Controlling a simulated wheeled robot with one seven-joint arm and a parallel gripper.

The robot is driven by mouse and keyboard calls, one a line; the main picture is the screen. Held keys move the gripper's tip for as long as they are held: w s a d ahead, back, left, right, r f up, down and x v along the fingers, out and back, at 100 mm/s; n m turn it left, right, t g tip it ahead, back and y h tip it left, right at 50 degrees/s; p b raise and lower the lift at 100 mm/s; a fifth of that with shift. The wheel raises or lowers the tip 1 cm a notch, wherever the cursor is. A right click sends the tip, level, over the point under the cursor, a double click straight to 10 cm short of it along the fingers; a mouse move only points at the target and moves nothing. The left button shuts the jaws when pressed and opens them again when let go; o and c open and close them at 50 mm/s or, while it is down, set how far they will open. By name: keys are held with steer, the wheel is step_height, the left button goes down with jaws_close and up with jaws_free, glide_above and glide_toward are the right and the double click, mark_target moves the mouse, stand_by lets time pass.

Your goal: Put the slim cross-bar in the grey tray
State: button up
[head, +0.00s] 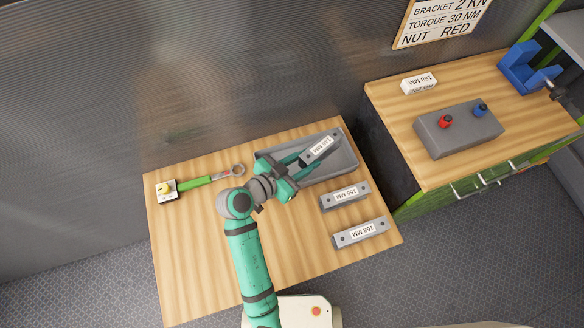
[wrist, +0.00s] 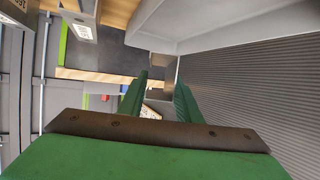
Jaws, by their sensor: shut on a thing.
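A grey cross-bar with a white label (head: 321,148) is at the tips of my gripper (head: 303,163) in the head view. My gripper is shut on this bar. The bar is tilted and overlaps the grey tray (head: 345,168); I cannot tell whether it touches the tray. Two more grey labelled bars, the 156 MM bar (head: 345,195) and the 168 MM bar (head: 360,232), lie on the table in front of the tray. In the wrist view my gripper's green fingers (wrist: 162,82) point away, and the held bar is hard to make out between them.
A bench to the right carries a grey control box (head: 458,130), a white block (head: 419,83) and a blue vise (head: 523,68). The table's front left is clear.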

steer(key=a+f, duration=0.2)
steer(key=w+a+f, duration=0.1)
steer(key=a+f, duration=0.1)
steer(key=f, duration=0.1)
steer(key=shift+w+f, duration=0.1)
steer(key=shift+f, duration=0.05)
steer(key=shift+a+f, duration=0.1)
steer(key=shift+f, duration=1.5)
steer(key=o, duration=0.8)
steer(key=shift+f, duration=0.15)
steer(key=v, duration=1.2)
steer(key=shift+w+r, duration=0.15)
steer(key=shift+r, duration=0.05)
steer(key=shift+a, duration=0.1)
